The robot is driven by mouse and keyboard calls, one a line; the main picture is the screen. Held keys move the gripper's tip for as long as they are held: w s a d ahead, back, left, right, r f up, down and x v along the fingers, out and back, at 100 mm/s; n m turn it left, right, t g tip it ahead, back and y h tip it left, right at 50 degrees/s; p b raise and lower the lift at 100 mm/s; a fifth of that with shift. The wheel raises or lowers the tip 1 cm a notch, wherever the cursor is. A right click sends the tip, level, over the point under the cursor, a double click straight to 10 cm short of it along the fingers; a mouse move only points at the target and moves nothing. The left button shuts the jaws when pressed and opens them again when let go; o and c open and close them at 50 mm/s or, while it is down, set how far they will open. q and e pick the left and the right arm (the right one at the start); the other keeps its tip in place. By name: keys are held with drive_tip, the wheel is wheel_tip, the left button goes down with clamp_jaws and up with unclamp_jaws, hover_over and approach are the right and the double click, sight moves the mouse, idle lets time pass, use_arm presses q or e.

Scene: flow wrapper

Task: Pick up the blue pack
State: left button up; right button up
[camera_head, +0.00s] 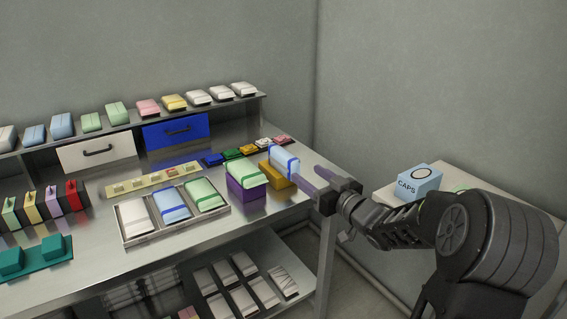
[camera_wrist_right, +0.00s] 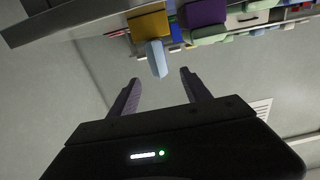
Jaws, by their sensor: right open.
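A light blue pack (camera_head: 285,161) with a darker blue band rests on a yellow block (camera_head: 277,175) near the right end of the bench. In the right wrist view the blue pack (camera_wrist_right: 156,58) projects from the yellow block (camera_wrist_right: 150,26), just ahead of the gap between my fingers. My right gripper (camera_head: 311,186) is open and empty, close to the pack at its right; the fingers appear apart from it. The same open jaws (camera_wrist_right: 160,77) show in the wrist view. Another light blue pack (camera_head: 170,205) lies in a tray. My left gripper is not in view.
A purple block (camera_head: 246,194) with a green pack (camera_head: 240,175) stands close left of the yellow block. The metal tray (camera_head: 150,237) holds several packs. A shelf (camera_head: 150,118) lines the back. A CAPS box (camera_head: 416,183) stands on a side table behind my right arm.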

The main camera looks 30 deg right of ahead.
sight(294, 164)
drive_tip(key=shift+w, duration=1.3)
drive_tip(key=w, duration=0.5)
drive_tip(key=shift+w+d, duration=0.1)
drive_tip(key=shift+w, duration=0.05)
drive_tip(key=shift+c, duration=0.3)
clamp_jaws()
